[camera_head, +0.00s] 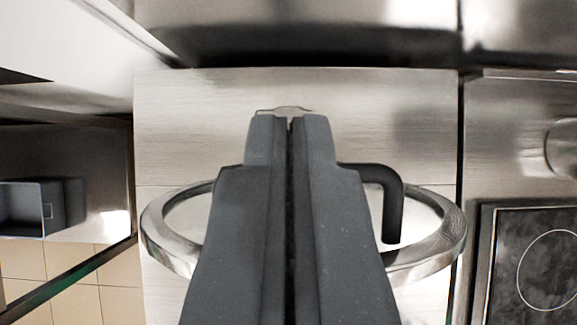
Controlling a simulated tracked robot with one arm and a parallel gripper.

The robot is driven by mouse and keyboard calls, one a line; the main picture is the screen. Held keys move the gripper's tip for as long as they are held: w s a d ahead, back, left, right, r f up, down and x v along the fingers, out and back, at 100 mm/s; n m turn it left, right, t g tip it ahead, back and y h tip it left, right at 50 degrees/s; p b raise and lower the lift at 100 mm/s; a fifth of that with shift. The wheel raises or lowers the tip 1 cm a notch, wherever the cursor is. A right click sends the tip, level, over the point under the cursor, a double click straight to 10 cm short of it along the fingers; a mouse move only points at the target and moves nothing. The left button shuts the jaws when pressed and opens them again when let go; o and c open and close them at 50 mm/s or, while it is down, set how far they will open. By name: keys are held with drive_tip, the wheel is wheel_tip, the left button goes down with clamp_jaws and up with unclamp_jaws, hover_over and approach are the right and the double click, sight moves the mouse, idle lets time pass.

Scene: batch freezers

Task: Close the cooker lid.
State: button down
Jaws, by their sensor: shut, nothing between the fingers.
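My gripper (291,120) fills the middle of the view, pointing away from the camera. Its two dark grey fingers are together with nothing between them. Below and around it shows a shiny round metal ring (440,250) of the cooker, with a pale inside. A black bent handle (392,200) comes out from behind the right finger and hooks down over the ring's right part. The fingers hide the middle of the ring and the handle's left part. I cannot tell how far the lid stands open, or whether the fingertips touch anything.
A brushed metal panel (380,110) lies beyond the ring. A rounded steel edge (310,35) crosses the top. At right is a black hob (540,260) with a white circle. At left a dark box (25,205) stands by a tiled floor (85,290).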

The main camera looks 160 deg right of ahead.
drive_tip(key=shift+f+b, duration=1.15)
drive_tip(key=shift+f, duration=2.25)
